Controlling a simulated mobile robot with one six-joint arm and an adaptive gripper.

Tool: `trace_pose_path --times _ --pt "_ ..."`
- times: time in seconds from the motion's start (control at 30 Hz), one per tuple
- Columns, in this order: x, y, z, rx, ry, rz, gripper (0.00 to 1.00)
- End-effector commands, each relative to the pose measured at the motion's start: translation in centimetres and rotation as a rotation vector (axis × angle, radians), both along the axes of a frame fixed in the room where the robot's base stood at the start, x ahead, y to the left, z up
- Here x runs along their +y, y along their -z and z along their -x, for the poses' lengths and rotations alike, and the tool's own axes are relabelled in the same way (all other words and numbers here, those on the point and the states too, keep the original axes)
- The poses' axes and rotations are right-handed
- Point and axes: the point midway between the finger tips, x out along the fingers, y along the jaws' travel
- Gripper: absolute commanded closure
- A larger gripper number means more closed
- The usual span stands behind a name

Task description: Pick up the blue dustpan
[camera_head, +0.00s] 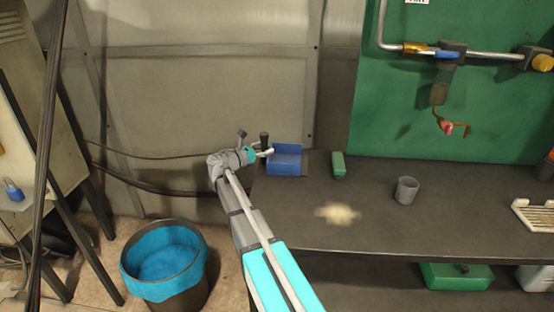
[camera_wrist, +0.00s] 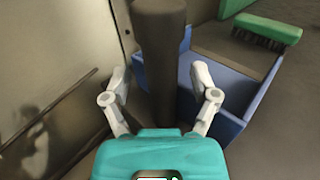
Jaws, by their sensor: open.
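The blue dustpan (camera_head: 287,164) sits at the far left end of the dark workbench, and it also shows in the wrist view (camera_wrist: 222,88). Its dark handle (camera_wrist: 160,45) stands up at the pan's left side; its top also shows in the head view (camera_head: 264,138). My gripper (camera_wrist: 160,76) is open. In the wrist view its two fingers lie left and right of the handle, with gaps on both sides. The head view shows my gripper (camera_head: 264,153) at the pan's left edge. The handle's lower end is hidden behind my gripper.
A green brush (camera_head: 338,164) lies right of the dustpan. A pale powder patch (camera_head: 338,214) and a grey cup (camera_head: 406,190) are on the bench (camera_head: 300,235). A blue-lined bin (camera_head: 165,290) stands on the floor left. A metal wall (camera_head: 215,80) rises behind.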

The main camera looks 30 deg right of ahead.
Motion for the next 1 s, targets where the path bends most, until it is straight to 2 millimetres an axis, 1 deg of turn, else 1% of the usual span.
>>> trace_pose_path --times 0.13,0.17,0.3,0.47,0.5,0.57,1.0 --pt "-0.02 0.0 0.02 0.0 0.001 0.0 0.23" --pt "-0.02 0.0 0.02 0.0 0.001 0.0 0.27" --pt "-0.05 0.0 0.02 0.0 0.001 0.0 0.53" --pt "-0.07 0.0 0.03 0.0 0.001 0.0 0.83" --pt "-0.07 0.0 0.03 0.0 0.001 0.0 0.9" --pt "-0.08 0.0 0.04 0.0 0.001 0.0 1.0" --pt "-0.13 -0.12 0.04 0.0 0.002 0.001 1.0"
